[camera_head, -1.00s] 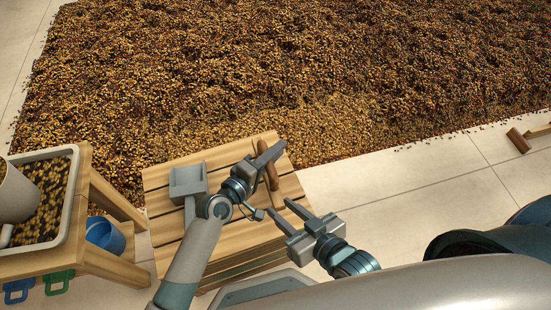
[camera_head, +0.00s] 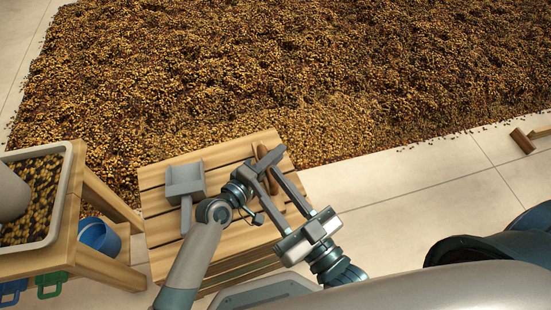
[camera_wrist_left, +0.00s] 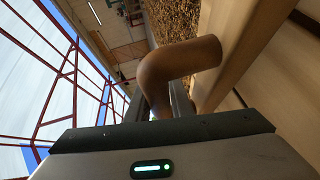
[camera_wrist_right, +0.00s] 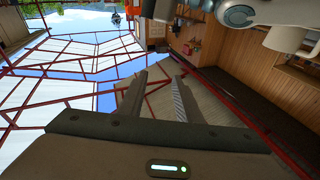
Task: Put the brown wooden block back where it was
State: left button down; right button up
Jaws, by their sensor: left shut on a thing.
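The brown wooden block (camera_head: 262,151) is in the jaws of my left gripper (camera_head: 268,160), above the slatted wooden table. In the left wrist view the brown piece (camera_wrist_left: 180,62) is rounded and bent, and it stands up beyond the jaws. My left fingers partly hide it in the head view. My right gripper (camera_head: 270,184) comes in from the lower right, with its fingertips close to the left gripper and the brown piece. In the right wrist view the right fingers (camera_wrist_right: 160,80) are apart with nothing seen between them. I cannot tell whether they touch the brown piece.
The slatted table (camera_head: 160,232) also carries a grey scoop (camera_head: 186,181). A wooden stand at left holds a white tray (camera_head: 76,172) of beans and a blue bucket (camera_head: 98,237). Drying beans (camera_head: 300,70) spread beyond. A wooden tool (camera_head: 523,140) lies at far right.

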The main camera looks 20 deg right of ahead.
pick_arm(q)
jog(key=shift+f, duration=0.1)
pick_arm(e)
jog(key=shift+s+r, duration=0.1)
jog(key=shift+r, duration=0.2)
pick_arm(q)
jog(key=shift+f, duration=0.15)
pick_arm(e)
jog(key=shift+r+t, duration=0.2)
jog(key=shift+t, duration=0.1)
pick_arm(q)
jog(key=c, duration=1.6)
grip_release()
pick_arm(e)
jog(key=shift+s+a+r, duration=0.1)
pick_arm(q)
jog(key=shift+o, duration=0.2)
